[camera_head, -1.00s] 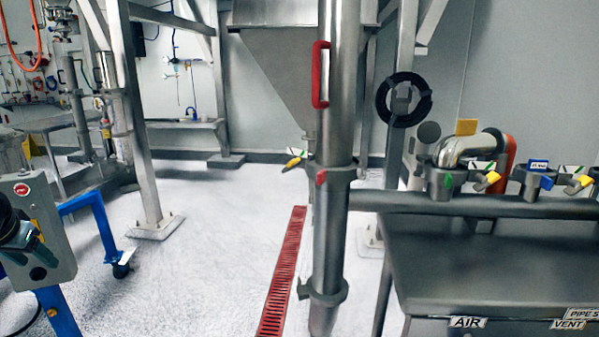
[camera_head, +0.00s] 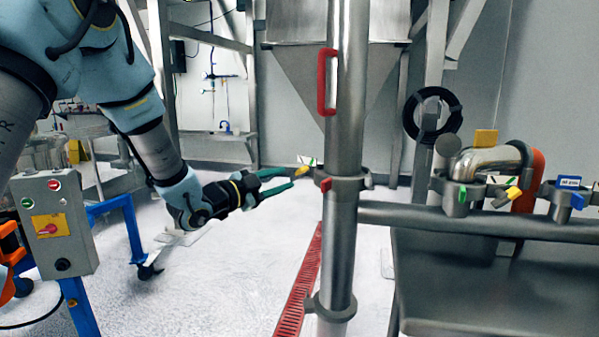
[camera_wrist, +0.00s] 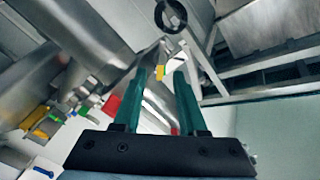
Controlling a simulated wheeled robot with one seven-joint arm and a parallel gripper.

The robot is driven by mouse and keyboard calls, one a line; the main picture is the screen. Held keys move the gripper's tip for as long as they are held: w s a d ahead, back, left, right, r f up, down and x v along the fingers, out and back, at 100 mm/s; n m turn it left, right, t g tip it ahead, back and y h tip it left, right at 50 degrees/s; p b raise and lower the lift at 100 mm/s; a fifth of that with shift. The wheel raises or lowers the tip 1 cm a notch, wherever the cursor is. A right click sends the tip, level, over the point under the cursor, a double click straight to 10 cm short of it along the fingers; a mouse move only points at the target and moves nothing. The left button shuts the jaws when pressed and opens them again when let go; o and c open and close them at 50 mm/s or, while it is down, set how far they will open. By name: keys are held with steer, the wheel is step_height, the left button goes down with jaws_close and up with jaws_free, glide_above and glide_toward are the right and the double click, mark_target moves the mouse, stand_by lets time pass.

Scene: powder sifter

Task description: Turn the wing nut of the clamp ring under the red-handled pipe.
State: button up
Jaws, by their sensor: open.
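The steel pipe (camera_head: 343,128) with its red handle (camera_head: 322,82) stands upright in the middle of the head view. Below the handle a clamp ring (camera_head: 350,183) goes around it. A small red part (camera_head: 326,184) sits on the ring's front.
A horizontal pipe (camera_head: 420,215) runs right over a grey table (camera_head: 450,285), with more clamps and coloured tags. A second ring (camera_head: 330,308) sits lower on the upright pipe. A control box (camera_head: 55,222) on a blue frame stands left. A red floor grate (camera_head: 300,290) lies below.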

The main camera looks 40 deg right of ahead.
mark_target(295, 174)
steer(key=d, duration=0.3)
steer(key=d+p, duration=0.1)
steer(key=d, duration=0.2)
steer(key=shift+w+d+p, duration=0.2)
steer(key=shift+d+p, duration=0.1)
jaws_close()
